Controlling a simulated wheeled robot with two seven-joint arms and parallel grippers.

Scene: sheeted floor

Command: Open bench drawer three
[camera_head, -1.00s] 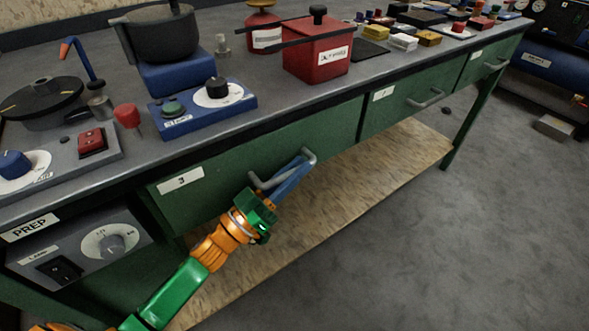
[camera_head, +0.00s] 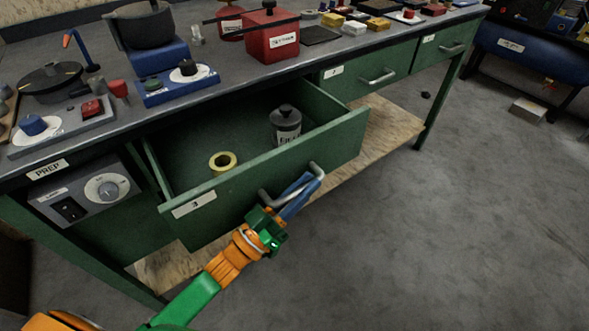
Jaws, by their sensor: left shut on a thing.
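The green bench drawer three (camera_head: 245,196), with a white label reading 3, stands pulled well out from the bench. Its grey bar handle (camera_head: 268,200) is on the front panel. My left gripper (camera_head: 300,192), with blue fingers, is shut on this handle; the fingers hide part of the bar. Inside the drawer, a yellow tape roll (camera_head: 222,161) lies near the front left, and a grey lidded canister (camera_head: 286,125) stands upright toward the right. My right gripper is not in view.
The grey bench top (camera_head: 200,98) holds a red box (camera_head: 271,36), a blue control block (camera_head: 178,84) and other items. A wooden lower shelf (camera_head: 395,120) runs below.

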